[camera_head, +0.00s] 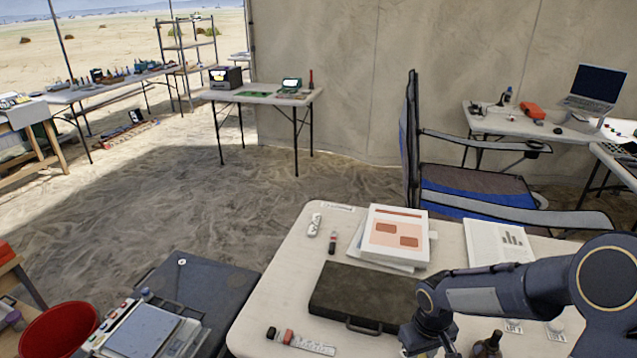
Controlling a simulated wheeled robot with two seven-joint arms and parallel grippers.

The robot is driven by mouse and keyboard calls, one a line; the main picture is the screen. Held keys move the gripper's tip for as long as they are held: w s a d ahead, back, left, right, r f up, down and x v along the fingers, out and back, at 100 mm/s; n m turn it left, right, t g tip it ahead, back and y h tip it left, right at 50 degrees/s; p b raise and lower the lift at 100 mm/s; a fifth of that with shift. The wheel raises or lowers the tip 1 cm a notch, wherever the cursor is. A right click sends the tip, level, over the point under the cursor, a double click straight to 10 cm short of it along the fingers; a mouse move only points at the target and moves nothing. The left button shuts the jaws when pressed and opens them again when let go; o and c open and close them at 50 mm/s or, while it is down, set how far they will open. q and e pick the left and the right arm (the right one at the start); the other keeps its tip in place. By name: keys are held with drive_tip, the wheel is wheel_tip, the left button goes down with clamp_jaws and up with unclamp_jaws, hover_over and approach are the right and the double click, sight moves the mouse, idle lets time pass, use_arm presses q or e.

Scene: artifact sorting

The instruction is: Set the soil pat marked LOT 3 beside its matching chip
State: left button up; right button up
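I cannot make out a soil pat marked LOT 3 or read any chip's lot mark. Two small pale pieces with faint dark print, one left (513,326) and one right (556,325), lie on the white table (262,312) beneath my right arm. I cannot tell what they are. My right gripper (432,350) points down at the bottom edge, by the front right corner of a dark case (362,297). Its fingertips are not clearly visible, so its opening is unclear. My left gripper is not in view.
A dark bottle (487,346) stands right of my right gripper. A white box (396,235) with orange patches, a printed sheet (498,241), a marker (333,242) and a scale strip (301,342) lie on the table. The table's left side is mostly clear. A camp chair (475,190) stands behind.

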drive_tip(key=a+m, duration=0.1)
drive_tip(key=w+a+f+m, duration=0.1)
drive_tip(key=shift+w+a+m, duration=0.2)
drive_tip(key=shift+a+m, duration=0.05)
drive_tip(key=shift+m, duration=0.15)
drive_tip(key=shift+s+f, duration=0.1)
drive_tip(key=shift+f, duration=0.1)
drive_tip(key=shift+r, duration=0.1)
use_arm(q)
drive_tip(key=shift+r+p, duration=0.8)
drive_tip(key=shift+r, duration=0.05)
use_arm(e)
drive_tip(key=shift+r, duration=0.8)
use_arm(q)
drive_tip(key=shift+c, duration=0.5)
